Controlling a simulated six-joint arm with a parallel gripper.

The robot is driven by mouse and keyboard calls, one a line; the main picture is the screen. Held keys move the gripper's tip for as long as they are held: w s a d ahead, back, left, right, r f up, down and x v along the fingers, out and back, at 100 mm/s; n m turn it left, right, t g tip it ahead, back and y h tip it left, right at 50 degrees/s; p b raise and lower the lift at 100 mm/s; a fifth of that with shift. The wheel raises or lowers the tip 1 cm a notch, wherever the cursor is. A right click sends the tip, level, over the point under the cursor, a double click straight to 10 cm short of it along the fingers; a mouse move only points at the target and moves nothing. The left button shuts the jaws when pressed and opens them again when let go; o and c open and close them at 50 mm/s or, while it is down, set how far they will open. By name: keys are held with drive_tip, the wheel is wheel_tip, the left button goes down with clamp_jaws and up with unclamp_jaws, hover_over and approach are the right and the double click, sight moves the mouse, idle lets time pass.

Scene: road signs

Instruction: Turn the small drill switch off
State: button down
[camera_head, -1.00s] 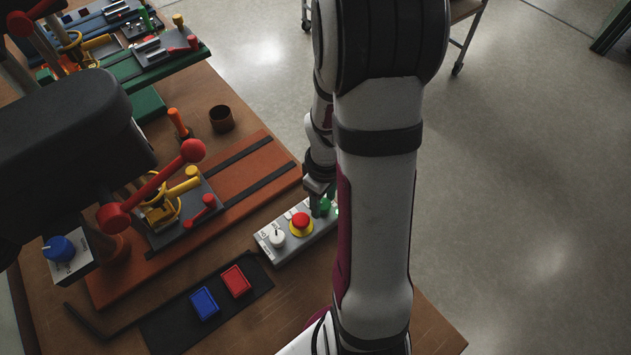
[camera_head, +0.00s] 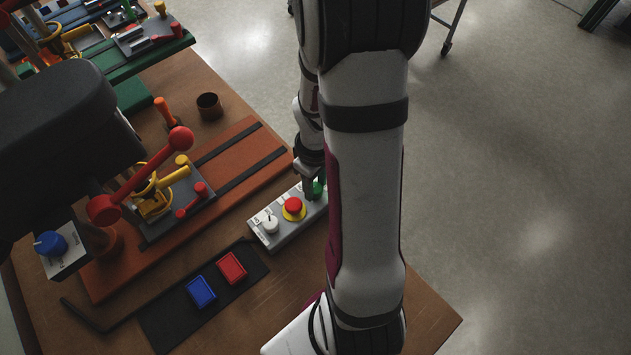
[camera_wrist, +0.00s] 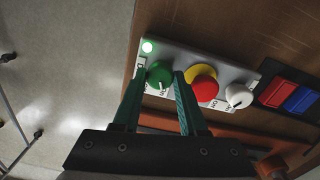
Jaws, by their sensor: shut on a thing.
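A grey control box (camera_head: 284,237) lies on the wooden table near its right edge. It carries a white knob (camera_head: 270,224), a red button on a yellow collar (camera_head: 292,206) and a green knob (camera_head: 319,187). My gripper (camera_head: 310,187) is at the green knob, partly hidden by my arm. In the wrist view, the two fingers of my gripper (camera_wrist: 159,82) stand either side of the green knob (camera_wrist: 160,72) and are shut on it.
A drill press with a red lever (camera_head: 150,172) stands left over an orange base (camera_head: 230,150). A blue knob on a grey box (camera_head: 50,243) is further left. A black mat (camera_head: 175,322) holds a blue and a red tray.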

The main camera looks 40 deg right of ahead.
drive_tip(key=m, duration=1)
drive_tip(key=shift+m, duration=0.7)
drive_tip(key=c, duration=0.7)
unclamp_jaws()
drive_tip(key=shift+c, duration=0.2)
wheel_tip(320, 180, up, 16)
